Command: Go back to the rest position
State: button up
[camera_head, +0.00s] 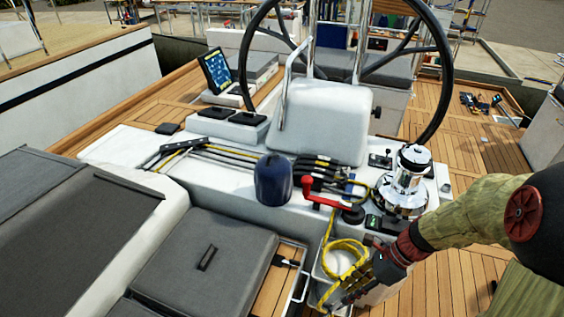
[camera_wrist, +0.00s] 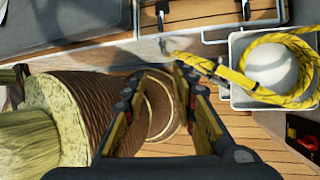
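My gripper (camera_head: 345,292) is at the lower right of the head view, at the end of my arm, beside the white rope bin and its coiled yellow rope. In the wrist view, the two fingers of my gripper (camera_wrist: 158,76) stand apart with a gap between them, and nothing is held there. The yellow rope (camera_head: 343,258) hangs over the bin close to the fingers. It also shows in the wrist view (camera_wrist: 275,70), to the right of the fingers. Whether a finger touches the rope cannot be told.
A chrome winch (camera_head: 408,180) and a red-handled lever (camera_head: 322,192) stand on the white console above my gripper. A dark blue cylinder (camera_head: 273,180) is further left. The steering wheel (camera_head: 448,75) rises behind. Wooden deck (camera_head: 455,285) is open at the lower right.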

jog(key=s+r+n+t+h, duration=0.3)
jog(key=r+n, duration=0.8)
jog(key=s+r+n+t+h, duration=0.3)
jog(key=s+r+n, duration=0.1)
jog(key=r+n, duration=0.7)
jog(key=shift+s+d+r+n+t, duration=0.2)
jog(key=shift+s+r+n+t, duration=0.15)
jog(key=shift+r, duration=0.3)
jog(key=shift+w+a, duration=0.1)
